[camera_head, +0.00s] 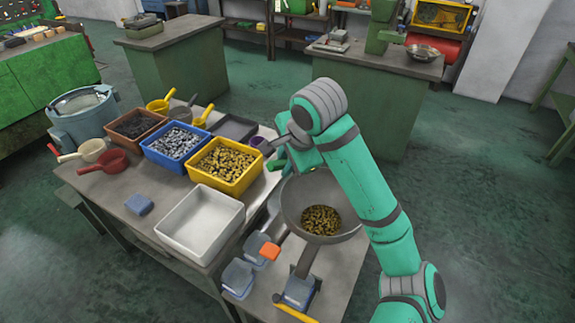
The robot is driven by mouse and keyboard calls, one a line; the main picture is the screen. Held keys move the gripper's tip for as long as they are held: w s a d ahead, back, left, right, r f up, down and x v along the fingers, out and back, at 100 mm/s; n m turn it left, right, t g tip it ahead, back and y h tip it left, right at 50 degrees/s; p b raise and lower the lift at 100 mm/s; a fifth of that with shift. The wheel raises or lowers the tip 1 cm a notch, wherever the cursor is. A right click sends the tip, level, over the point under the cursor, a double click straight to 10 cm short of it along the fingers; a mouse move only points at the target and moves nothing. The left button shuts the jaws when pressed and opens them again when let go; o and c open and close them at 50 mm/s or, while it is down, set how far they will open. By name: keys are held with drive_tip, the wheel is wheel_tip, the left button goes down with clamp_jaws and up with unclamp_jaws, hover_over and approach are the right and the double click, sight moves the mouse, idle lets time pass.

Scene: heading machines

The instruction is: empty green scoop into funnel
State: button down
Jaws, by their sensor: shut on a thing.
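The funnel (342,185) is a wide grey metal bowl on the near right part of the table, with a heap of small brass-coloured pieces (321,220) low inside it. My gripper (287,153) is above the bowl's far left rim, shut on the green scoop (281,166). Only a small part of the scoop shows, close to the rim. My gripper and arm hide much of it, so I cannot tell how it is tilted or whether anything is in it.
Brown (136,127), blue (176,146) and yellow (225,165) bins of small parts stand left of the funnel. A white bin (200,222) in front looks empty. Red (107,161) and yellow (160,103) scoops lie around the bins. A large grey-blue tub (82,115) stands far left.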

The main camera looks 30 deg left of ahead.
drive_tip(key=shift+a+r+g+h, duration=0.1)
drive_tip(key=shift+r+g+h, duration=0.2)
drive_tip(key=shift+r+h, duration=0.5)
drive_tip(key=shift+r+g+h, duration=0.25)
drive_tip(key=shift+g+h, duration=0.05)
drive_tip(key=shift+g, duration=0.1)
